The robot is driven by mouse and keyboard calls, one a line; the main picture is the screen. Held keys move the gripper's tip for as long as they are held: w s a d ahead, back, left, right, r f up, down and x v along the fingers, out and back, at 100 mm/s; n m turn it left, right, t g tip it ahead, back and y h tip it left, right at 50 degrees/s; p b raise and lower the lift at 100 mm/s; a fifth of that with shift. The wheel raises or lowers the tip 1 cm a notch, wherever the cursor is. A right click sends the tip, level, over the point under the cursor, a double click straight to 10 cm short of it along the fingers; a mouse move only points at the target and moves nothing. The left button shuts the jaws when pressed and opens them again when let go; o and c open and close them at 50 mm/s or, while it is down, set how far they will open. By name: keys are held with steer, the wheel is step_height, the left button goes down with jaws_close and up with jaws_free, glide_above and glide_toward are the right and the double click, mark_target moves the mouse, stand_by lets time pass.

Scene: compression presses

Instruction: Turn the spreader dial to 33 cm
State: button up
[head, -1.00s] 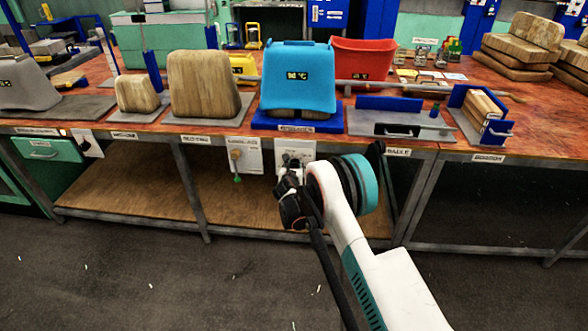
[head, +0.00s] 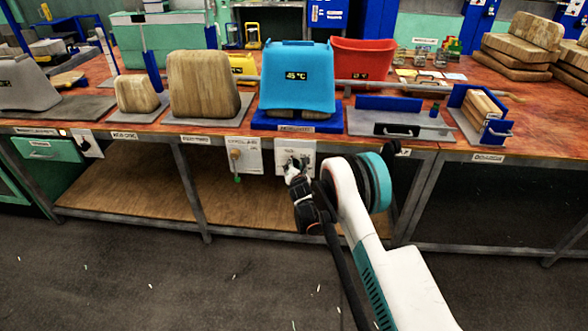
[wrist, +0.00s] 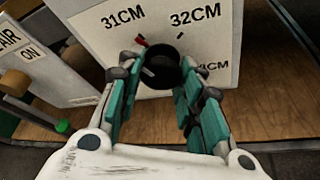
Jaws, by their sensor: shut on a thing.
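The spreader dial (wrist: 163,68) is a round black knob on a white panel (wrist: 212,20) in the wrist view. The panel is marked 31CM at upper left and 32CM at upper right; a third marking at right, ending in CM, is partly hidden by a finger. A red mark shows at the dial's upper left, nearer 31CM. My gripper (wrist: 160,75), with teal and grey fingers, is shut on the dial, one finger on each side. In the head view my gripper (head: 293,174) is at the panel (head: 303,148) on the bench front, and largely covers the dial.
A panel with an orange-and-green lever (head: 236,160) is just left of the dial panel. Above stand a blue press (head: 297,80) reading 45 °C and a red bin-like block (head: 362,60). Bench legs and a wooden lower shelf (head: 120,185) lie below.

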steer(key=m+t+y, duration=0.1)
steer(key=m+y, duration=0.1)
steer(key=m, duration=0.2)
steer(key=shift+d+f, duration=0.1)
stand_by(0.6)
steer(key=o, duration=1.1)
steer(key=shift+c, duration=0.2)
steer(key=v, duration=0.7)
steer(key=shift+s, duration=0.25)
